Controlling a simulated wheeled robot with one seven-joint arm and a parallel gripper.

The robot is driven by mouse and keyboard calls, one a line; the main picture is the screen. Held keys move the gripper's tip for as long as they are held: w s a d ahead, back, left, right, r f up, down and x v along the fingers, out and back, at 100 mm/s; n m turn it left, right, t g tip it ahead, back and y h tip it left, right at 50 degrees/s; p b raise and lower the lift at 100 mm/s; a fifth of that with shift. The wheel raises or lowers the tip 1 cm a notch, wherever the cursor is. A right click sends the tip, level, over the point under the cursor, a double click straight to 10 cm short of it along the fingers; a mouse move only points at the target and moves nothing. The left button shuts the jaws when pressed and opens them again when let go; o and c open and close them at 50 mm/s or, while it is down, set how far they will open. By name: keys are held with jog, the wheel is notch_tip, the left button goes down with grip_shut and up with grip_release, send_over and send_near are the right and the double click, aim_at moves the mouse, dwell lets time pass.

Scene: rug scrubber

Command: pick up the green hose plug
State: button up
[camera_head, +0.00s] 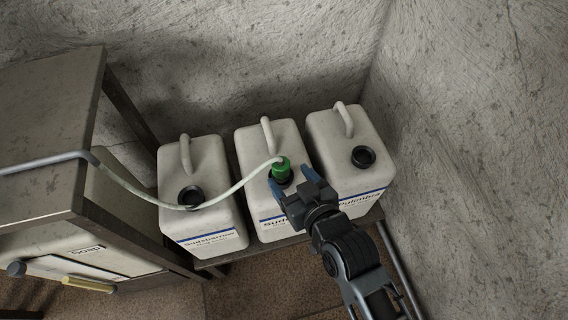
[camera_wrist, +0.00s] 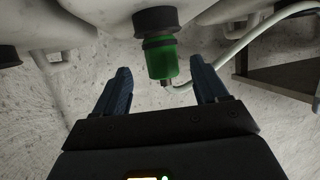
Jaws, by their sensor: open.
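The green hose plug (camera_head: 280,167) sits on the dark neck of the middle white canister (camera_head: 264,143), with a pale hose (camera_head: 236,187) running from it to the left. In the wrist view the green plug (camera_wrist: 161,60) appears upside down below the dark neck (camera_wrist: 156,20), between the finger tips and a little beyond them. My gripper (camera_head: 290,179) is open, with blue-grey fingers close to the plug at the front right. In the wrist view my gripper (camera_wrist: 163,80) holds nothing. I cannot tell whether either finger touches the plug.
A left canister (camera_head: 207,166) and a right canister (camera_head: 347,129) stand close beside the middle one, with dark openings. All rest on a low shelf (camera_head: 222,259). A grey metal table (camera_head: 52,110) is at left. Rough walls (camera_head: 480,150) close the back and right.

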aim_at(285, 173)
jog(key=shift+x, duration=2.7)
jog(key=shift+a+r, duration=0.1)
jog(key=shift+a, duration=0.1)
jog(key=shift+c, duration=0.5)
jog(key=c, duration=1.1)
